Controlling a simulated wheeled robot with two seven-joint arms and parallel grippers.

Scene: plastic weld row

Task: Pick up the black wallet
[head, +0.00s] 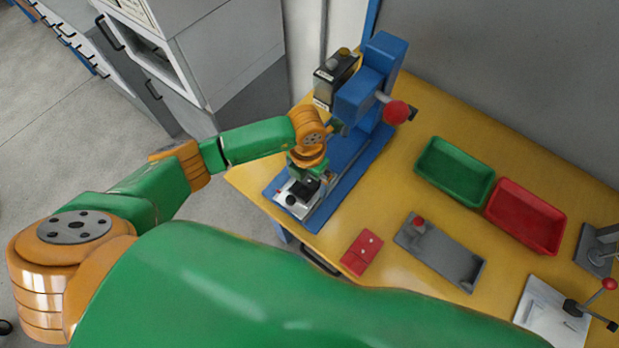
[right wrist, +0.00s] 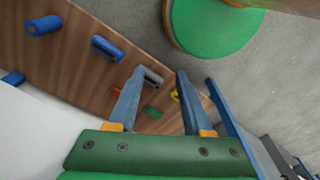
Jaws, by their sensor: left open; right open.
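I cannot make out a black wallet for certain in either view. In the head view, a small dark patch shows on the pale metal fixture (head: 283,194) at the front of the blue press (head: 360,100), but I cannot tell what it is. My left gripper (head: 303,185) is open over this fixture, pointing down, and hides part of it. I cannot tell whether it touches anything. My right gripper (right wrist: 160,73) is open in the right wrist view, its two fingers apart with nothing held between them.
The yellow table holds a red plate (head: 361,252), a grey fixture (head: 440,251), a green tray (head: 455,171), a red tray (head: 525,216) and a clamp (head: 598,247). Below my right gripper is a wooden surface (right wrist: 75,65) with several small coloured parts. A green round seat (right wrist: 212,25) is beside it.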

